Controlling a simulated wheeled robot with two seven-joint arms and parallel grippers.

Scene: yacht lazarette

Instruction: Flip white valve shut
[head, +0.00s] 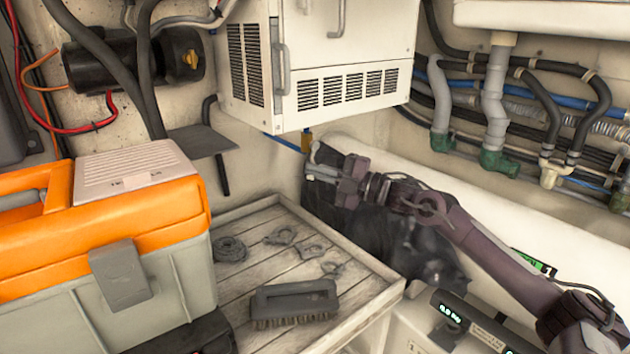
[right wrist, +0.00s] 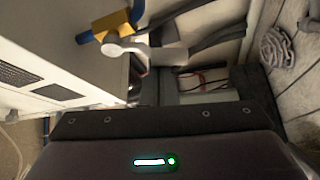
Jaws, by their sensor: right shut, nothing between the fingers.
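The white valve lever (head: 314,151) shows in the head view below the white cabinet, beside a small brass valve body (head: 306,141) on a blue pipe. In the right wrist view the white lever (right wrist: 122,46) is at upper left, its rounded end over the brass body (right wrist: 111,25). The lever lies across the blue pipe, not in line with it. My right gripper (head: 318,172) is shut and empty, with its tips just below the lever in the head view. I cannot tell whether they touch it. My left gripper is not in view.
The white vented cabinet (head: 335,88) hangs close above the valve. A slatted tray (head: 232,285) holds a brush (head: 295,300) and a rope coil (head: 229,249). An orange and grey toolbox (head: 110,230) stands left. A dark bag (head: 385,240) lies under my right arm. Hoses line the right wall.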

